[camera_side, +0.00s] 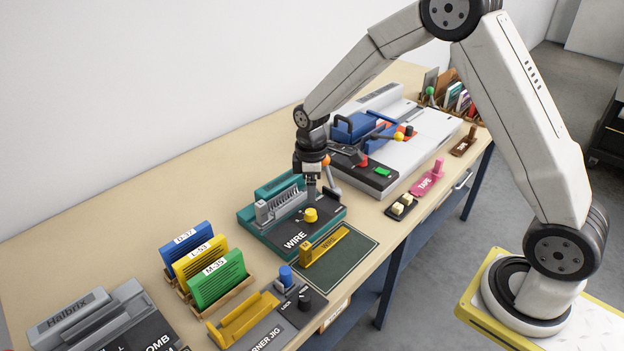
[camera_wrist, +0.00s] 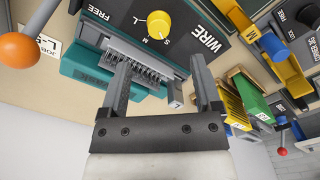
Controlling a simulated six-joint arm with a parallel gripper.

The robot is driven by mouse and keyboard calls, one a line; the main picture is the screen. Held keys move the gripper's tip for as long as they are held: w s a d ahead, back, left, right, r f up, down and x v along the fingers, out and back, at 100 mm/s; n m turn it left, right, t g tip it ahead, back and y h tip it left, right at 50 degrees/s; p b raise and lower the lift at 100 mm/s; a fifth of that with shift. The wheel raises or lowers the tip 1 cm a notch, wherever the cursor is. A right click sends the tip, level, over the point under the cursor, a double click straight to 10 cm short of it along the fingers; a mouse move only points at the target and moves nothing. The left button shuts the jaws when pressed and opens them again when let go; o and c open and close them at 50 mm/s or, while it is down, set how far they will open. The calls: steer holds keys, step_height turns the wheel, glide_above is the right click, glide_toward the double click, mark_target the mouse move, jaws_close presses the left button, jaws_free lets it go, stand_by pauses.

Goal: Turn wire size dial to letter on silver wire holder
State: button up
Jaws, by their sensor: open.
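The teal WIRE machine (camera_side: 335,217) stands mid-bench. Its yellow wire size dial (camera_side: 310,215) is at the front; in the wrist view the dial (camera_wrist: 160,24) has letters S, M and L around it. I cannot tell which letter it points to. A silver toothed wire holder (camera_side: 280,205) lies along the machine; in the wrist view the holder (camera_wrist: 135,62) shows beyond my fingers, with a small pale tag (camera_wrist: 173,92) at its end whose letter I cannot read. My gripper (camera_wrist: 160,66) is open and empty, above the machine behind the dial and apart from it.
An orange-ball lever (camera_wrist: 18,48) stands near the machine. A dark green mat (camera_side: 350,258) with a yellow bar lies in front.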

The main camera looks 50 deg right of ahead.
mark_target(311, 212)
steer(key=shift+w+f, duration=0.1)
steer(key=shift+w, duration=0.05)
steer(key=shift+f, duration=0.1)
steer(key=shift+f, duration=3.8)
jaws_close()
